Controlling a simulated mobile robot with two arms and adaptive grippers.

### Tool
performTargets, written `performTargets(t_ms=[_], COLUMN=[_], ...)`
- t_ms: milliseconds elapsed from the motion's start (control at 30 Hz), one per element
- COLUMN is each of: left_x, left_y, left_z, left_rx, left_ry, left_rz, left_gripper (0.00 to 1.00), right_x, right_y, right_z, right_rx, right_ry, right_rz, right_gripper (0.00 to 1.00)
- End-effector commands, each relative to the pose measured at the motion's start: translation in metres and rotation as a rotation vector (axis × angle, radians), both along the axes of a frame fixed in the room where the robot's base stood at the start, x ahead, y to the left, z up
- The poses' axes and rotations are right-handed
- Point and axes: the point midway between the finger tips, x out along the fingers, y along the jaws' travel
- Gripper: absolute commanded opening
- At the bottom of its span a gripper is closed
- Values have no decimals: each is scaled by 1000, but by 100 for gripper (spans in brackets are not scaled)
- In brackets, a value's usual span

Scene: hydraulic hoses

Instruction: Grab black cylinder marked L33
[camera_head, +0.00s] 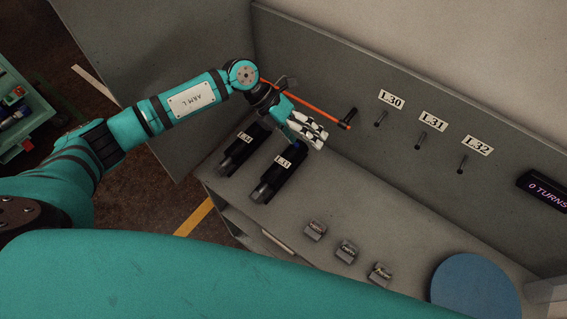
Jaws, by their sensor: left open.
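The black cylinder marked L33 (277,179) lies on the grey bench, with its label facing up and a grey metal end toward the lower left. A second black cylinder (241,150), whose label looks like L34, lies parallel to its left. My left gripper (318,139) is open, with white-and-black fingers pointing right. It appears just above and beyond the upper end of the L33 cylinder, partly overlapping it. I cannot tell whether they touch. A small blue part shows at that upper end. My right gripper is not in view.
An orange-red bar (308,106) passes behind my left wrist to a black knob. Pegs under labels L30 (391,100), L31 and L32 stick out of the back panel. Small grey blocks (315,231) and a blue disc (473,288) sit on the bench.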

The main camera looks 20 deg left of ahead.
Motion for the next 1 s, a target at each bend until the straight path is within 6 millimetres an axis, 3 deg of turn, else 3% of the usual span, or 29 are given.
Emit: performTargets(t_ms=[33,100,200,300,567,800,1000], left_x=[6,8,10,10,4,0,-1], left_y=[30,65,99,114,103,89,83], left_z=[-2,-7,-8,-12,-59,-111,-126], left_rx=[122,259,388,448,457,455,455], left_ry=[4,23,46,61,67,63,62], left_rz=[-21,-42,-52,-55,-59,-58,-58], left_gripper=[85,85,85,85,85,85,85], right_x=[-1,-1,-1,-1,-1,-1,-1], right_y=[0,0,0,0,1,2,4], right_z=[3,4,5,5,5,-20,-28], right_rx=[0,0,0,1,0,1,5], right_ry=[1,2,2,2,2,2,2], right_rz=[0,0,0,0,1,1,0], right_gripper=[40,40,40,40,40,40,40])
